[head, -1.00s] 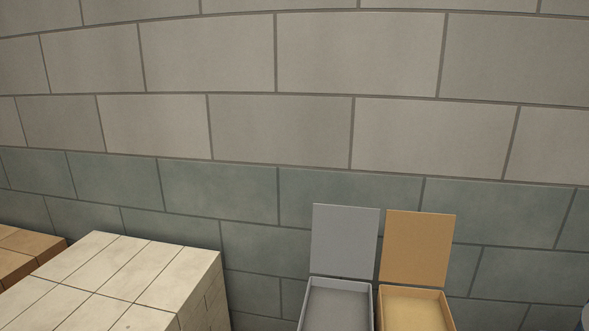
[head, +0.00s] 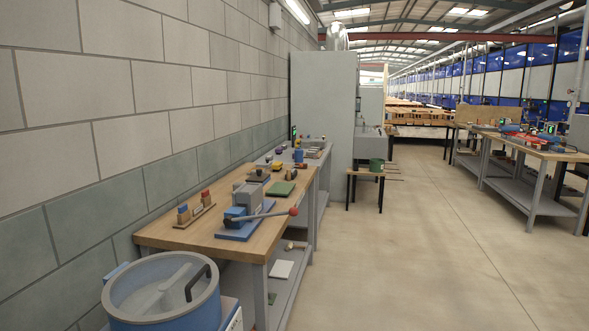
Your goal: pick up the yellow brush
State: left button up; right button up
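I cannot make out a yellow brush for certain. A small yellow thing (head: 277,166) sits on the far part of the bench row along the left wall; it is too small to tell what it is. Neither of my grippers is in the head view.
A wooden workbench (head: 215,235) bears a blue and grey lever device (head: 247,207), a green pad (head: 281,188) and a small rack (head: 194,212). A blue round tub (head: 165,310) stands in front. Open floor (head: 440,250) lies to the right, with more benches (head: 530,160) beyond.

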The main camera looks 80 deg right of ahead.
aim_at(277, 167)
jog(key=z, duration=2.55)
